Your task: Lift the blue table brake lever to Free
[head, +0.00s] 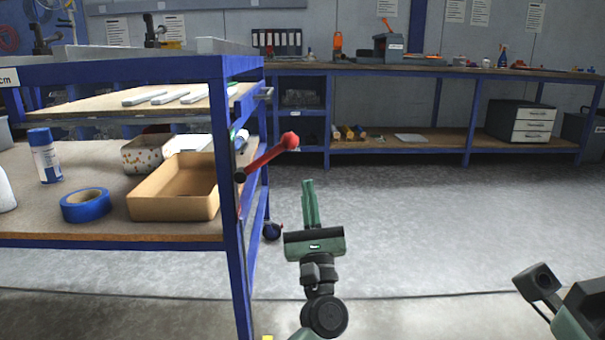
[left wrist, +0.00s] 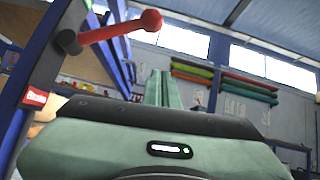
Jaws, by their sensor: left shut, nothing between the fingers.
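The brake lever (head: 267,157) is a red bar with a round red knob, on a dark pivot at the blue table's (head: 231,200) right front leg. It slants up to the right from the pivot. My left gripper (head: 309,182) is shut and empty, its green fingers pointing up, to the right of and below the knob in the head view. In the left wrist view the lever (left wrist: 118,30) crosses the upper left, and the shut fingers (left wrist: 165,75) show right of and below the knob, apart from it.
The table's lower shelf holds an open cardboard box (head: 175,205), blue tape (head: 86,205) and a spray can (head: 45,155). A caster (head: 272,231) stands behind the leg. A long workbench (head: 430,70) lines the back wall. The floor to the right is clear.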

